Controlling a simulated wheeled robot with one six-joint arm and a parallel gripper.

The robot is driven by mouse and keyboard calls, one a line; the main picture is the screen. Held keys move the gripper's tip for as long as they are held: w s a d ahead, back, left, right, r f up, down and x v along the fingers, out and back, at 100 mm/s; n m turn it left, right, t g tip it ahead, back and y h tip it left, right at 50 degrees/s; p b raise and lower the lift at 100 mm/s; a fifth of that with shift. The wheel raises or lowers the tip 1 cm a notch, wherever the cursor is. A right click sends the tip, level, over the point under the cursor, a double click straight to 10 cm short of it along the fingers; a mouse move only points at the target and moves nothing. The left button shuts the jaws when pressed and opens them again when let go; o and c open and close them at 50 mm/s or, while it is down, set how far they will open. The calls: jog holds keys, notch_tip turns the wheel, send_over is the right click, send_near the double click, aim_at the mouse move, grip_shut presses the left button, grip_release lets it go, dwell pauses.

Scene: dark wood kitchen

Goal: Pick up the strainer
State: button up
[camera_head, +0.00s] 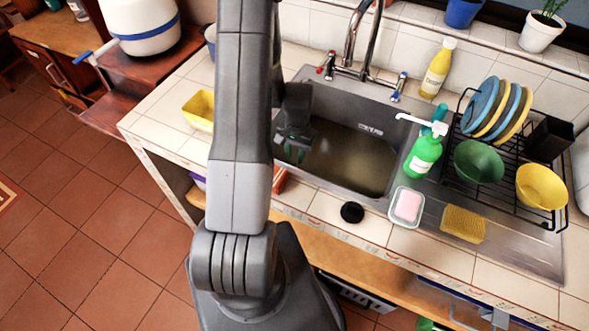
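A small round black piece (352,212), which looks like the sink strainer, lies on the tiled counter in front of the sink, left of the soap dish. My gripper (293,148) is over the left part of the sink (385,195), behind my arm and to the upper left of the black piece, apart from it. The gripper is dark and partly hidden by my arm, and its finger opening does not show clearly. Something greenish shows near its fingers, too unclear to name.
Right of the black piece are a soap dish with pink soap (408,206), a green soap bottle (424,152), a yellow sponge (463,224) and a dish rack (515,150) with plates and bowls. The faucet (350,60) stands behind the sink. A yellow container (198,110) sits left.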

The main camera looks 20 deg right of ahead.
aim_at(295, 163)
jog(key=f, duration=0.1)
jog(key=f+p, duration=0.1)
jog(key=f, duration=0.1)
jog(key=shift+s+a, duration=0.15)
jog(key=shift+s, duration=0.15)
jog(key=shift+f, duration=0.85)
grip_shut()
